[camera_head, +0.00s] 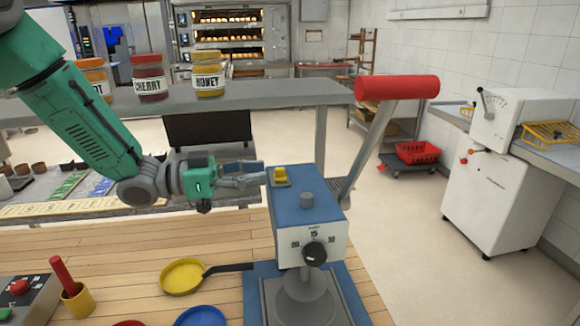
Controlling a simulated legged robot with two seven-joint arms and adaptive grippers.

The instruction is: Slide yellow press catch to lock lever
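A blue and white press (313,243) stands on the wooden table in the middle of the head view. Its yellow catch (280,175) sits on the blue top near the left back edge. The lever (370,145) with a thick red handle (397,87) rises to the right from the press's right side. My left gripper (262,178) reaches in from the left and points right, its fingertips close beside the yellow catch. I cannot tell whether they touch it, or how far apart the fingers are. My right gripper is out of view.
A small yellow pan (183,277) with a dark handle lies left of the press. A yellow cup (77,301) with a red stick and a blue plate (201,317) are near the front. A grey shelf (270,93) with cherry and honey jars runs behind my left arm.

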